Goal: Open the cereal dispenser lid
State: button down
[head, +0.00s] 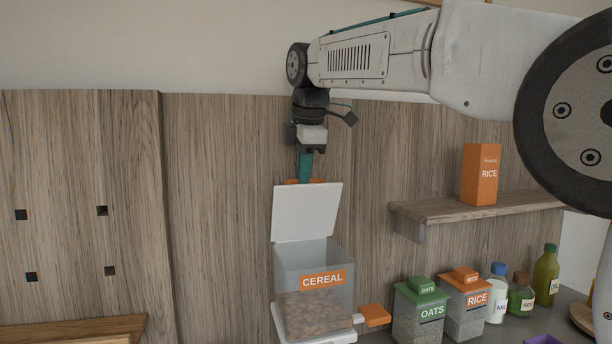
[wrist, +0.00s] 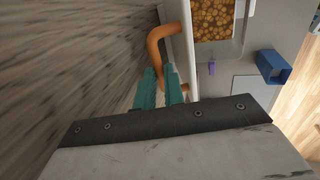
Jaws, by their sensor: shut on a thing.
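The cereal dispenser (head: 318,262) is a clear bin with an orange CEREAL label, partly filled with brown cereal. Its white lid (head: 306,212) stands raised at the back, close to upright, and the bin's top is uncovered. An orange handle (head: 292,181) shows at the lid's upper edge. My gripper (head: 305,180) comes down from above, its teal fingers shut on this handle. In the wrist view, the teal fingers (wrist: 162,92) are at the curved orange handle (wrist: 161,36), with the cereal (wrist: 213,18) visible beyond. The fingers hide part of the handle.
A wood panel (head: 225,200) stands close behind the dispenser. An orange dispenser knob (head: 375,315) sticks out at lower right. OATS (head: 420,310) and RICE (head: 465,300) bins and several bottles stand to the right. A shelf (head: 440,209) holds an orange RICE box (head: 480,174).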

jog(key=c, duration=1.5)
grip_release()
jog(key=shift+w+d, duration=0.1)
jog(key=shift+d, duration=0.05)
